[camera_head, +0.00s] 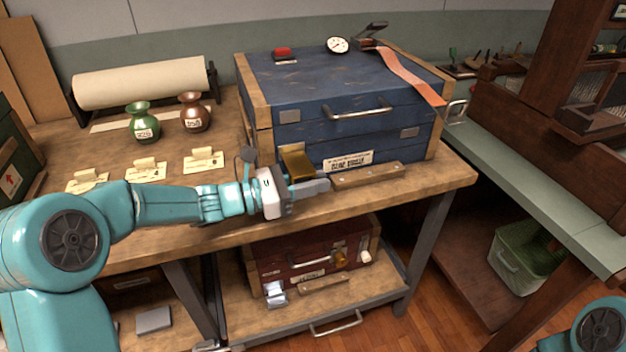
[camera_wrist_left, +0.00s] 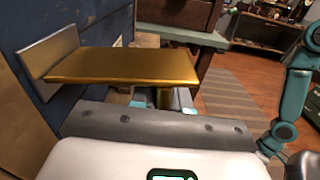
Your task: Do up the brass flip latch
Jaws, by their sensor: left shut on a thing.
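The brass flip latch (camera_head: 297,163) is at the left part of the blue chest's front (camera_head: 350,128), low down. Its brass plate (camera_wrist_left: 125,66) sticks out from the chest in the left wrist view, beside a silver plate (camera_wrist_left: 47,66) on the blue face. My left gripper (camera_head: 308,187) is at the latch, just below the plate, and shut on it. In the left wrist view a short brass part goes down from the plate between the fingertips (camera_wrist_left: 163,105); the exact contact is hidden. My right gripper is in neither view; only part of its arm shows.
A wooden strip (camera_head: 368,176) lies before the chest, close right of the gripper. Green (camera_head: 142,125) and copper (camera_head: 195,115) vases and several label cards stand left. An orange strap (camera_head: 410,75) drapes over the lid. A red case (camera_head: 315,252) sits on the shelf below.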

